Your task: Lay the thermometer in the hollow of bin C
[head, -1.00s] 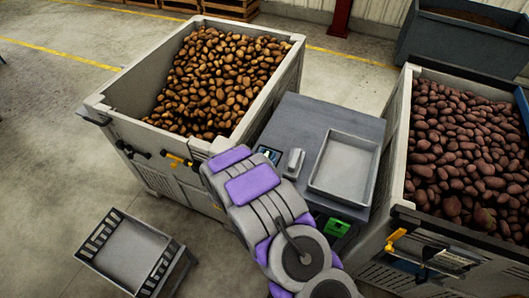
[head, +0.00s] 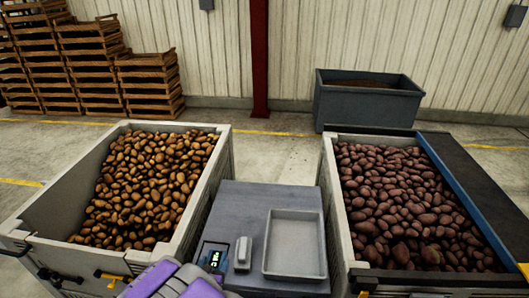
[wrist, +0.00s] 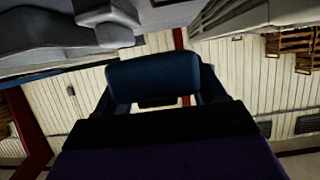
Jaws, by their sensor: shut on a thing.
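A bin of brown potatoes (head: 222,165) stands at left and a bin of dark red potatoes (head: 333,190) at right. No bin letter is readable, so I cannot tell which is bin C. No clear hollow shows in either heap.
A dark grey tub (head: 365,105) and stacked wooden crates (head: 150,85) stand near the back wall.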

